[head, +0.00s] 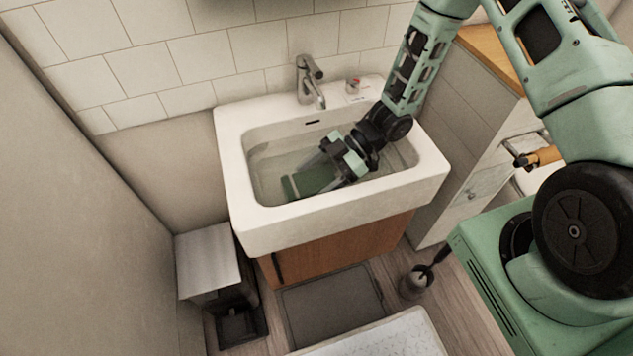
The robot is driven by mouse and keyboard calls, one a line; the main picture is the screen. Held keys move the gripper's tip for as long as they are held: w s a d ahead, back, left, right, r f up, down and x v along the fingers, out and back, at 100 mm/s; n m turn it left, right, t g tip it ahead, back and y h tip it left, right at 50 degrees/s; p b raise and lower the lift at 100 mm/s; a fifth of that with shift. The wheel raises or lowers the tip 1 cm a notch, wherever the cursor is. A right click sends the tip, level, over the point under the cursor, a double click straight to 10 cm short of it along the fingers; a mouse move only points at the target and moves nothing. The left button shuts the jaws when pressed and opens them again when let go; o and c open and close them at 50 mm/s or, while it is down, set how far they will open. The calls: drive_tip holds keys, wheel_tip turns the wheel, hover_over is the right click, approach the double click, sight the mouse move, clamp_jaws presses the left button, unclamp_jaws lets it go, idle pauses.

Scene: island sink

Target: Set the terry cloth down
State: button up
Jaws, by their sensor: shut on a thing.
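The terry cloth (309,180) is a flat dark green piece low in the basin of the white sink (340,222). My gripper (333,168) reaches down into the basin from the upper right and is shut on the cloth's right part. The cloth extends to the left of the fingers. The gripped part is hidden by the fingers. I cannot tell whether the cloth touches the basin floor.
A cabinet (468,125) stands to the right. A bin (209,262) is at the lower left. The basin's left side is clear.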

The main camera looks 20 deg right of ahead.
sight(330, 173)
drive_tip(key=shift+f, duration=1.3)
drive_tip(key=shift+f, duration=0.2)
drive_tip(key=o, duration=0.7)
drive_tip(key=shift+r, duration=0.1)
drive_tip(key=shift+d+r, duration=0.15)
drive_tip(key=b+v, duration=0.1)
drive_tip(key=v, duration=0.6)
drive_tip(key=shift+d, duration=0.15)
